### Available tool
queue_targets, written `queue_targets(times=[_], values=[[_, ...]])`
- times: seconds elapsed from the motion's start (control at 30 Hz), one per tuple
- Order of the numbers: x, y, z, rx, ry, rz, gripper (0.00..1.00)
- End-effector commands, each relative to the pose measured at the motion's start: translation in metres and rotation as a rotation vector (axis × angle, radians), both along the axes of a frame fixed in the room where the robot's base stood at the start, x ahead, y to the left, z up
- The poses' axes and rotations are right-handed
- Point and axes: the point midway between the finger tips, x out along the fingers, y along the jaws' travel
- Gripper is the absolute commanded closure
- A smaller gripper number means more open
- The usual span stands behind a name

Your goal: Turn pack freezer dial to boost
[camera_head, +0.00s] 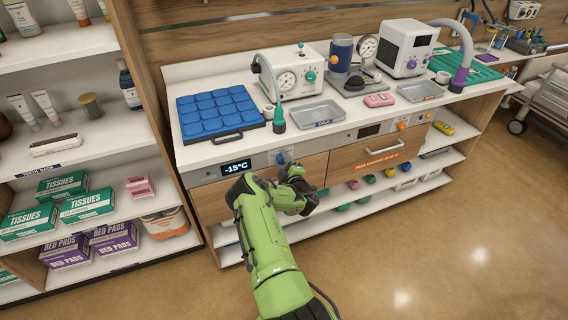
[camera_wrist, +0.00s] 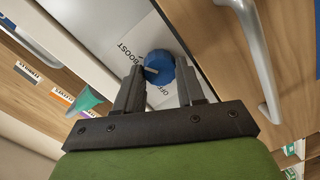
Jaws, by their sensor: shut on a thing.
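The blue pack freezer dial (camera_wrist: 160,67) sits on a pale panel, with the words BOOST and OFF printed beside it in the wrist view. A pale mark on the dial points left in that view, between the two words. My gripper (camera_wrist: 161,80) has a finger on each side of the dial and is shut on it. In the head view my gripper (camera_head: 284,170) reaches the counter front, just right of the display (camera_head: 236,167) reading -15°C, and partly hides the dial (camera_head: 283,158).
A metal drawer handle (camera_wrist: 253,60) runs close to my gripper on the right in the wrist view. An orange dial (camera_head: 402,126) is further right on the counter front. A blue pack tray (camera_head: 218,110) lies on top. The floor in front is clear.

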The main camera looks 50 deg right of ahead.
Motion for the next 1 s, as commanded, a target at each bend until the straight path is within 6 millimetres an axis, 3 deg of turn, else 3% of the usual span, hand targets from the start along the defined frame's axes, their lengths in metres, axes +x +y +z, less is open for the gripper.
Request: queue_targets(times=[0.03, 0.2, 0.57, 1.0], values=[[-0.001, 0.0, -0.002, 0.004, 0.001, -0.003, 0.6], [-0.001, 0.0, -0.001, 0.003, 0.001, -0.002, 0.36], [-0.009, 0.005, 0.001, 0.003, 0.001, -0.003, 0.36], [-0.107, 0.069, 0.011, 0.006, 0.004, -0.007, 0.36]])
